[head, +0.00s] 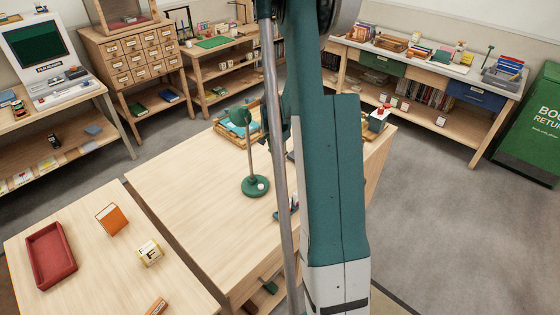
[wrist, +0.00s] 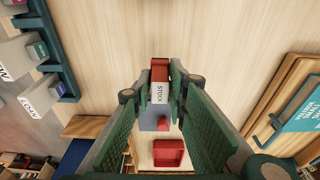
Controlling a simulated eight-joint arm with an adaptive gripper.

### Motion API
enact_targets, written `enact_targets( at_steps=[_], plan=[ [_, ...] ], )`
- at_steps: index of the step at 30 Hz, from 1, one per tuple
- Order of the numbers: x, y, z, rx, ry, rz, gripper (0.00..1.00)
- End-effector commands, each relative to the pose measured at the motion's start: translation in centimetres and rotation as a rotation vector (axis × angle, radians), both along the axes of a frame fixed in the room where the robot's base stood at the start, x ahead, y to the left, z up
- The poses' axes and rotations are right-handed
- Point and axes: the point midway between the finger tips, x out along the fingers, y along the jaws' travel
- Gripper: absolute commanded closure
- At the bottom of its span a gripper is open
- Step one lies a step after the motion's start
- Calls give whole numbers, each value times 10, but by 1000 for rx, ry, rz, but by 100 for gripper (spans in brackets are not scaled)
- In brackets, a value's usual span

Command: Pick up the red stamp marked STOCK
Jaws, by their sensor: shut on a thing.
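The red stamp (wrist: 160,72) shows in the wrist view with a white label reading STOCK, between the green pads of my gripper (wrist: 160,90). My gripper is shut on it. A wooden surface fills the background above it in that view. A blue rack (wrist: 58,58) at the left holds other labelled stamps, one reading LOAN (wrist: 40,92). In the head view my arm hides the gripper and the held stamp.
A green lamp (head: 255,186) stands on the wooden desk (head: 185,190). A tray with a cyan booklet (wrist: 305,110) lies at the right in the wrist view. A red tray (head: 50,255) and an orange box (head: 112,219) sit on the near-left table.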

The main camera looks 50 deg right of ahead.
Motion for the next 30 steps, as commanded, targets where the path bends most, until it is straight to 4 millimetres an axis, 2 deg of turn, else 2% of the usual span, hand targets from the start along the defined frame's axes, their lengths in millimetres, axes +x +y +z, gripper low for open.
enact_targets(
  at_steps=[9,15,21,30],
  plan=[
    [0,0,46,0,0,0,96],
    [0,0,66,0,0,0,96],
    [0,0,73,0,0,0,96],
    [0,0,73,0,0,0,96]
  ],
)
